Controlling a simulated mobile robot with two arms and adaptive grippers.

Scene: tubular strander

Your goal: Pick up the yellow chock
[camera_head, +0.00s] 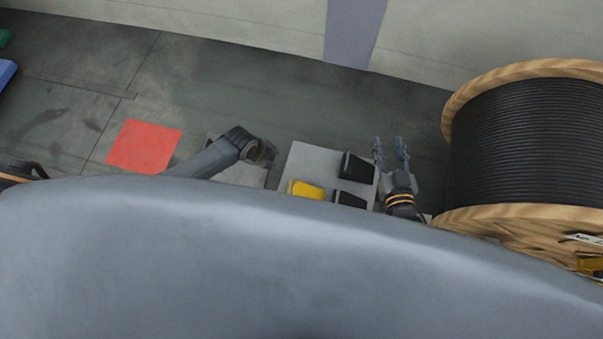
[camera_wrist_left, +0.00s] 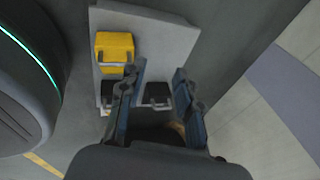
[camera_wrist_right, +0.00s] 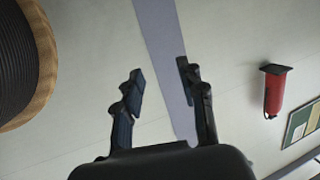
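The yellow chock (camera_head: 306,189) lies on a light grey platform (camera_head: 312,157), partly cut off by my body in the head view. It shows whole in the left wrist view (camera_wrist_left: 114,47), to the upper left of my left fingers. Two black chocks, one farther (camera_head: 357,168) and one nearer (camera_head: 349,199), lie on the same platform. My left gripper (camera_wrist_left: 159,70) is open and empty, pointing toward the platform; in the head view it is dark and foreshortened, left of the platform. My right gripper (camera_head: 390,144) is open and empty, right of the platform.
A large wooden reel of black cable (camera_head: 525,140) stands close to the right of my right gripper. A red square (camera_head: 144,146) marks the floor at left. A pale wall (camera_head: 230,20) runs along the back. Open floor (camera_head: 290,100) lies beyond the platform.

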